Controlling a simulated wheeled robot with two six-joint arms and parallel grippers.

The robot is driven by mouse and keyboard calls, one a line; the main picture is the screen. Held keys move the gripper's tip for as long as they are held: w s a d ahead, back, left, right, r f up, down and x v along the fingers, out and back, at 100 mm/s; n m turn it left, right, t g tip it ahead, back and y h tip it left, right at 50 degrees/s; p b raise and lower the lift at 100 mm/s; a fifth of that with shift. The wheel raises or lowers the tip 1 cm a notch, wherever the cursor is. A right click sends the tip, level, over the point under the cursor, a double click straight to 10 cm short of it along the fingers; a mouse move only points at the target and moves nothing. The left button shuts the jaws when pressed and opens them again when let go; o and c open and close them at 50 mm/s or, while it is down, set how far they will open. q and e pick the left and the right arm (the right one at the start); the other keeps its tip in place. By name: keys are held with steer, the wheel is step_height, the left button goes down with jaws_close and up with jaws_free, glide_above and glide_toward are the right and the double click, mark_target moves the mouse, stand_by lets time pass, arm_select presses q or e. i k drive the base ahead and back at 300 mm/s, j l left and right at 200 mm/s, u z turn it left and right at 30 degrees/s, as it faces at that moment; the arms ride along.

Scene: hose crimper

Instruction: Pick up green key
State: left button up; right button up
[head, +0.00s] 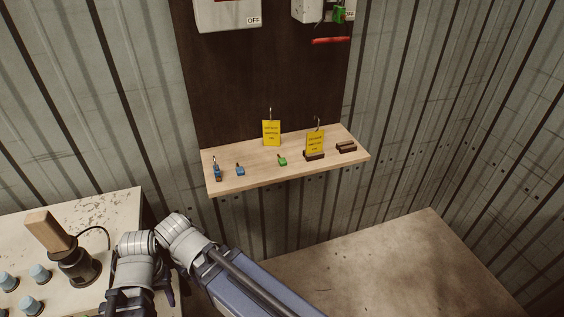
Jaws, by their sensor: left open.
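The green key (282,160) is small and lies on the wooden shelf (255,178), near its middle, below and right of a yellow tag. My left gripper (150,295) is low in the head view, beside the white workbench, well below and left of the shelf and apart from the key. It is open, and no object shows in it; its fingertips are hard to make out. My right gripper is not in view.
A blue key (240,170) and a blue padlock (217,171) are left on the shelf. Yellow tags (271,133) and dark blocks (346,147) stand there too. A green padlock (340,15) hangs above. The workbench (100,208) holds a wooden-handled tool (75,268).

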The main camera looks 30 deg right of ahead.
mark_target(282, 161)
steer(key=k, duration=0.45)
steer(key=i+j+z, duration=0.1)
steer(key=z, duration=2)
